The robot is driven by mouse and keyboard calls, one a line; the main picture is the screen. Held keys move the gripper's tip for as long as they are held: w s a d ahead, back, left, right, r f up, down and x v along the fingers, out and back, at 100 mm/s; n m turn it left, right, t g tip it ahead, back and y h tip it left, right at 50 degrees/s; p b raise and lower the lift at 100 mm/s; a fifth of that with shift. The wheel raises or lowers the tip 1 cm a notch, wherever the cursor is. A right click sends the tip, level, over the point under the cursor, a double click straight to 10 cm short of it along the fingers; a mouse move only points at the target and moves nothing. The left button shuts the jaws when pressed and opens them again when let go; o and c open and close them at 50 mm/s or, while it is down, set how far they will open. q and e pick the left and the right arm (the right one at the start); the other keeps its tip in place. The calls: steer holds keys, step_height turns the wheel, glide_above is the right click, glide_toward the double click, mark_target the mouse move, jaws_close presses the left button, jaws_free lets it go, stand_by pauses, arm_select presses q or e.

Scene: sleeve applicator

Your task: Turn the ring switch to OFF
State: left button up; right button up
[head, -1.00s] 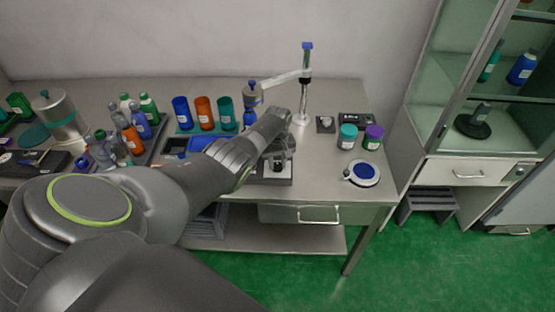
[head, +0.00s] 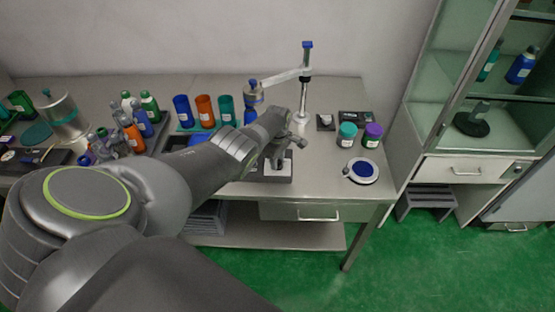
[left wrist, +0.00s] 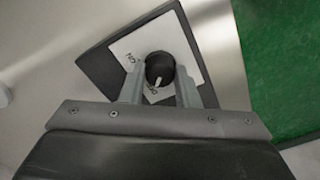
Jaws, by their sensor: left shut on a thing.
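The ring switch is a dark box (left wrist: 101,69) with a white label plate (left wrist: 190,52) and a round black knob (left wrist: 162,66). The box (head: 262,188) also shows in the head view, near the table's front edge. My left gripper (left wrist: 160,82) is shut on the knob, with one finger on each side of it. It also shows in the head view (head: 277,163). A white pointer mark on the knob points toward the lower label, which is partly hidden by the fingers. The ON label is at the upper left of the knob. My right gripper is not in view.
A metal stand (head: 303,105) with a side arm rises behind the switch. Several coloured cups and bottles crowd the left.

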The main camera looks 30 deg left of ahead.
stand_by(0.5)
arm_select(q)
steer(key=o, duration=1)
steer(key=shift+c, duration=0.2)
steer(key=shift+r+p, duration=0.45)
steer(key=shift+r, duration=0.15)
step_height(320, 180, up, 5)
steer(key=p, duration=0.3)
step_height(320, 180, up, 11)
steer(key=shift+r, duration=0.1)
